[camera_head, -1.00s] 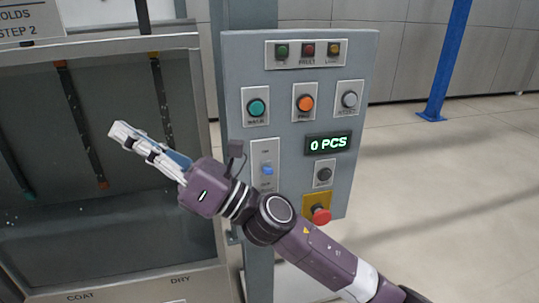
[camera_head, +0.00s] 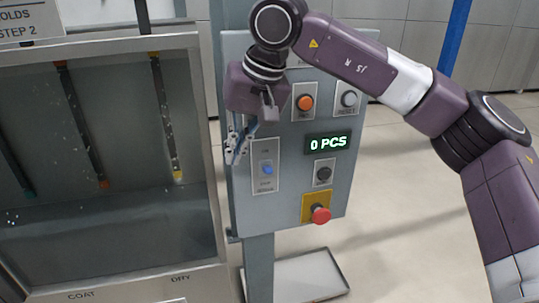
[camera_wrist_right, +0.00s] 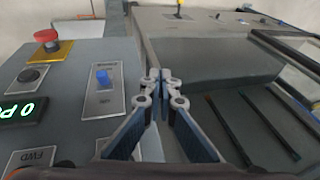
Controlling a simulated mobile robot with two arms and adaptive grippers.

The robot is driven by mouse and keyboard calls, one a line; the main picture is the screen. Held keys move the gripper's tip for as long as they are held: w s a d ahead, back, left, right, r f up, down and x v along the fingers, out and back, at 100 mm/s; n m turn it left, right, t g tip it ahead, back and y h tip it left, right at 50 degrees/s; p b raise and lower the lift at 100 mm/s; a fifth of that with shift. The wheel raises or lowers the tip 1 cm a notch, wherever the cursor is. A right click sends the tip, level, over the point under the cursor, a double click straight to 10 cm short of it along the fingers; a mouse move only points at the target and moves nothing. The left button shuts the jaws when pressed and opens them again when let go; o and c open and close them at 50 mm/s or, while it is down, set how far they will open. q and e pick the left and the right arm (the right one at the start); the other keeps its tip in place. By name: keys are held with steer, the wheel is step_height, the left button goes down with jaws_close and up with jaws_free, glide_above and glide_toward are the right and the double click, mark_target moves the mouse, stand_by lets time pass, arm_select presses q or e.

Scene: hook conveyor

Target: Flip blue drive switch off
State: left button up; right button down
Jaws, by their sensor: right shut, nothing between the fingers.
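The blue drive switch (camera_head: 267,169) is a small blue lever on a light plate (camera_head: 265,185), on the left side of the grey control panel (camera_head: 350,205). It also shows in the right wrist view (camera_wrist_right: 102,77), left of the fingers. My right gripper (camera_head: 235,158) is shut and empty, pointing down at the panel's left edge. Its fingertips are a little left of the switch plate and look apart from the lever. In the right wrist view the closed fingertips (camera_wrist_right: 160,85) are in the middle. My left gripper is out of view.
A red stop button (camera_head: 320,215) on a yellow plate sits low on the panel. An orange button (camera_head: 305,102), a grey button (camera_head: 349,99) and a black knob (camera_head: 324,174) are nearby. A glass-fronted tank (camera_head: 110,235) with hanging bars stands left.

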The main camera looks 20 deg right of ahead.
steer(key=w+d+r+t+h, duration=0.1)
steer(key=d+r+h, duration=0.2)
steer(key=d, duration=0.5)
steer(key=shift+d+r, duration=0.15)
steer(key=shift+r, duration=0.55)
steer(key=p, duration=0.3)
glide_above(268, 167)
steer(key=s, duration=0.2)
steer(key=f, duration=0.8)
steer(key=shift+w+d, duration=0.1)
steer(key=shift+w, duration=0.15)
steer(key=shift+w+f, duration=0.2)
steer(key=shift+f, duration=0.45)
